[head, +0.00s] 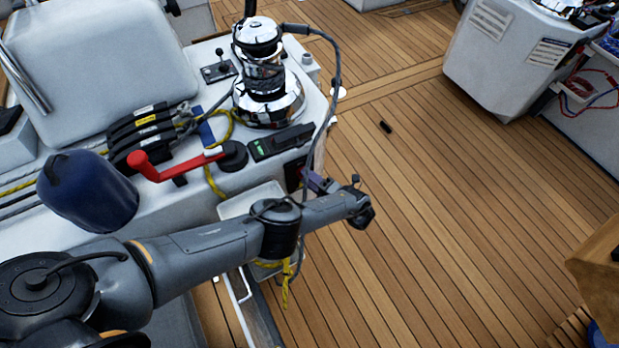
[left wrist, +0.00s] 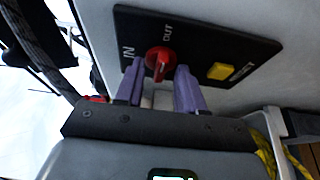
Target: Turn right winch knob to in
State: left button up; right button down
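In the left wrist view a red winch knob (left wrist: 160,60) sits on a black panel (left wrist: 193,48) marked IN to its left and OUT above it. A yellow reset button (left wrist: 221,71) is to its right. My left gripper (left wrist: 159,73) is open, with its two purple fingers apart, one to each side of the knob's lower part. I cannot tell whether they touch it. In the head view the left gripper (head: 318,183) is at the side of the white cockpit seat, by the dark panel; the knob is hidden there. My right gripper is not in view.
A chrome winch (head: 265,80) with a dark rope stands above the panel. A red handle (head: 165,168) and a blue rounded fender (head: 88,190) lie to the left. Yellow rope (head: 287,285) hangs below my left arm. The teak deck (head: 440,200) to the right is mostly clear.

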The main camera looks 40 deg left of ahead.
pick_arm(q)
grip_shut()
dwell(0.3)
jog(key=n+t+h+p, duration=0.1)
jog(key=n+p, duration=0.3)
jog(key=p, duration=0.1)
jog(key=n+t+h+p, duration=0.2)
jog(key=n+p, duration=0.3)
jog(key=s+n+t+h+p, duration=0.1)
jog(key=n+t+h+p, duration=0.1)
jog(key=n+p, duration=0.2)
jog(key=shift+a+r+p, duration=0.15)
jog(key=shift+r+p, duration=0.2)
jog(key=shift+p, duration=0.2)
jog(key=shift+n+h, duration=0.3)
dwell(0.4)
grip_release()
